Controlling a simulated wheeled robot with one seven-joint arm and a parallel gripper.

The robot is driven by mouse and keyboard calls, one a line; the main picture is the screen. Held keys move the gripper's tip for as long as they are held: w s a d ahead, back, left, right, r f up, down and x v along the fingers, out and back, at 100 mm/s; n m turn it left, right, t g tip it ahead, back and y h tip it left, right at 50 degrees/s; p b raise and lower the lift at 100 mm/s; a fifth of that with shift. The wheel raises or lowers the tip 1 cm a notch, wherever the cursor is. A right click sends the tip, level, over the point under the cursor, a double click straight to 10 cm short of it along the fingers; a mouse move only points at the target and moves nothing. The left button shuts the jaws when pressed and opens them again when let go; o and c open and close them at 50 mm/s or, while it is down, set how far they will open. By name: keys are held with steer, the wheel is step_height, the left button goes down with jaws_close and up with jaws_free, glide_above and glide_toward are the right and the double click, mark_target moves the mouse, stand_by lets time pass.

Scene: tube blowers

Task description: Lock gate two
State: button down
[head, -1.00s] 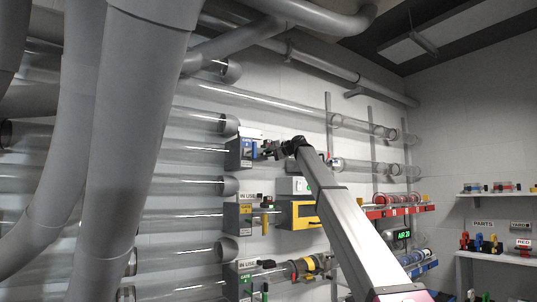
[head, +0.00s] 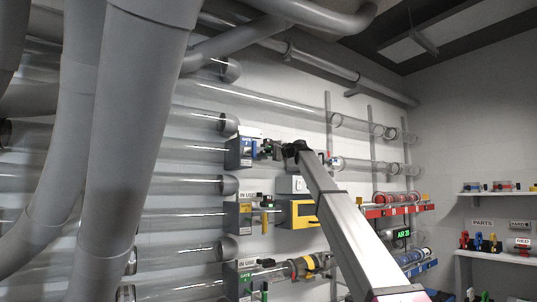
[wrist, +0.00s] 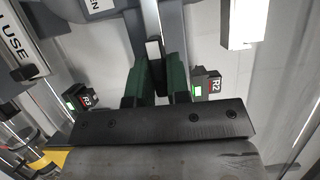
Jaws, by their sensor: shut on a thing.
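In the head view, the upper gate box (head: 240,152), dark with a blue label, is fixed to the wall at a tube's end. My gripper (head: 268,150) is just to its right. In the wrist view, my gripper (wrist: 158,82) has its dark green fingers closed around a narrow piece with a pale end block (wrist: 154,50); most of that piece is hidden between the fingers. I cannot read a gate number on it.
Boxes marked R3 (wrist: 78,98) and R2 (wrist: 207,86), with green lights, flank my gripper in the wrist view. A sign reading USE (wrist: 20,42) is at left. A yellow-framed box (head: 297,212) is below my arm. Large grey pipes (head: 130,120) fill the head view's left.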

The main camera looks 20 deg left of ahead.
steer(key=shift+f, duration=0.1)
steer(key=c, duration=1.1)
jaws_free()
steer(key=shift+c, duration=0.2)
steer(key=v, duration=1)
steer(key=shift+s+d, duration=0.15)
steer(key=shift+d, duration=0.25)
